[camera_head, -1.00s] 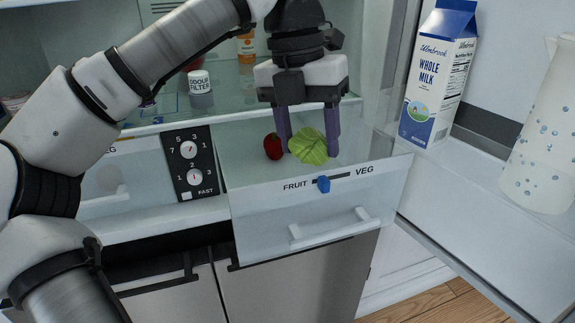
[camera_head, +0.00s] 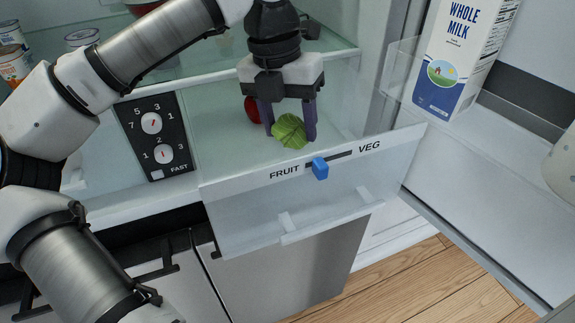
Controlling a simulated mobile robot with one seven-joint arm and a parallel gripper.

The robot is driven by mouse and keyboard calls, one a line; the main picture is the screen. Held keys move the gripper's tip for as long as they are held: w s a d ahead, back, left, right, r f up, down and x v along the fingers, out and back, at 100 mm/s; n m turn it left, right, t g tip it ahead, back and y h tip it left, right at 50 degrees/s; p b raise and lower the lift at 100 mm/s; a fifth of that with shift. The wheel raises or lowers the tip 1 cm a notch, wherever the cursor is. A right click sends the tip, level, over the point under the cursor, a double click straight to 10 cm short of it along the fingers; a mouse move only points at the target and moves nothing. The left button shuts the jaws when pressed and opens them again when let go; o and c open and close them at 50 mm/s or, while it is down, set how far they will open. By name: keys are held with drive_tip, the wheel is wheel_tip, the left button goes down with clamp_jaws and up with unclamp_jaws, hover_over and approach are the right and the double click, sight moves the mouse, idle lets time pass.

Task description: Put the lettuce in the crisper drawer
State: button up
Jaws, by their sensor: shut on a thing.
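The lettuce (camera_head: 290,131) is a round, light green leafy head between the purple fingers of my gripper (camera_head: 289,128). My gripper is shut on it and points down over the open crisper drawer (camera_head: 300,205). The drawer is pulled out, with a clear front, a white handle and a blue slider between FRUIT and VEG. The lettuce is seen above the drawer front's top edge, within the drawer's opening. I cannot tell whether it touches the drawer floor.
A red fruit (camera_head: 252,109) lies just left of my gripper. A milk carton (camera_head: 462,55) stands in the open fridge door's shelf at the right. A dial panel (camera_head: 155,137) is left of the drawer. Jars (camera_head: 14,65) stand at the upper left.

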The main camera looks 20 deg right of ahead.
wheel_tip(320, 180, down, 10)
drive_tip(key=shift+f, duration=0.2)
idle(0.3)
drive_tip(key=shift+f, duration=0.2)
drive_tip(key=o, duration=1)
drive_tip(key=shift+c, duration=0.2)
drive_tip(key=shift+r, duration=0.1)
drive_tip(key=r, duration=0.4)
drive_tip(key=w+a+r, duration=0.1)
drive_tip(key=r, duration=0.7)
drive_tip(key=shift+w+a, duration=0.25)
